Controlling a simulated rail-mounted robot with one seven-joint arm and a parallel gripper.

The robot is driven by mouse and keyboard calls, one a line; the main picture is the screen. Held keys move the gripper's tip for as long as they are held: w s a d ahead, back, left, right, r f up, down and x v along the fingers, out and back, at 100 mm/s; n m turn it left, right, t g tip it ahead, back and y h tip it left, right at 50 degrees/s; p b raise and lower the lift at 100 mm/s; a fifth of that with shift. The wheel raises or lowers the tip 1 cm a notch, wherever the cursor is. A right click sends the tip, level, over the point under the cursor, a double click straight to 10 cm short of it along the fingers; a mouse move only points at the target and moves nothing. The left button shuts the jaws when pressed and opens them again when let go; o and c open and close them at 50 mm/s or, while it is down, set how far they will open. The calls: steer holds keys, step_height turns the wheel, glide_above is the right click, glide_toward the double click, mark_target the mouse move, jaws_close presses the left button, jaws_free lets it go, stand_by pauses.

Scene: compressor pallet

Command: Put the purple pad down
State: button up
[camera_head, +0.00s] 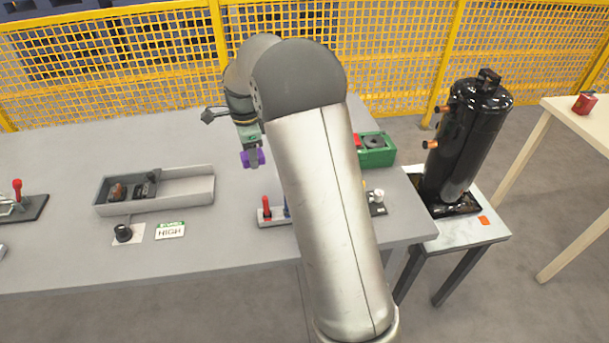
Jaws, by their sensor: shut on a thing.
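The purple pad (246,159) is held in my gripper (253,158), above the grey table (70,250). Purple shows on both sides of the fingertips. The gripper points down and is shut on the pad. The pad is to the right of a grey tray (187,190) and behind a small grey holder (272,221) with a red-handled item. My arm hides part of the table to the right of the pad. The exact height of the pad above the table is hard to tell.
A green bin (377,154) stands at the right of the table. A black compressor (470,145) stands on a small side stand (460,240). A "HIGH" card (170,231) and a black knob (123,233) lie in front of the tray. Yellow mesh fencing (150,50) runs behind.

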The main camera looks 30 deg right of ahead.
steer(key=shift+w+d+r+m, duration=0.15)
steer(key=shift+d+m, duration=0.15)
steer(key=shift+m, duration=0.15)
steer(key=shift+w+d+r+m, duration=0.1)
steer(key=shift+d+m, duration=0.2)
steer(key=shift+m, duration=0.15)
steer(key=w+d+f+p, duration=0.1)
steer(key=d+f, duration=0.1)
steer(key=d, duration=0.2)
steer(key=w+d+f+p, duration=0.1)
steer(key=d+f, duration=0.2)
steer(key=d, duration=0.1)
steer(key=d+f, duration=0.3)
steer(key=d, duration=0.1)
steer(key=shift+w+p, duration=0.4)
steer(key=shift+w+d+f, duration=0.15)
steer(key=shift+d+f, duration=0.45)
steer(key=shift+f, duration=0.15)
steer(key=shift+d+f+p, duration=0.15)
steer(key=shift+f+p, duration=0.25)
steer(key=shift+f, duration=1.35)
steer(key=shift+f, duration=0.15)
steer(key=o, duration=0.9)
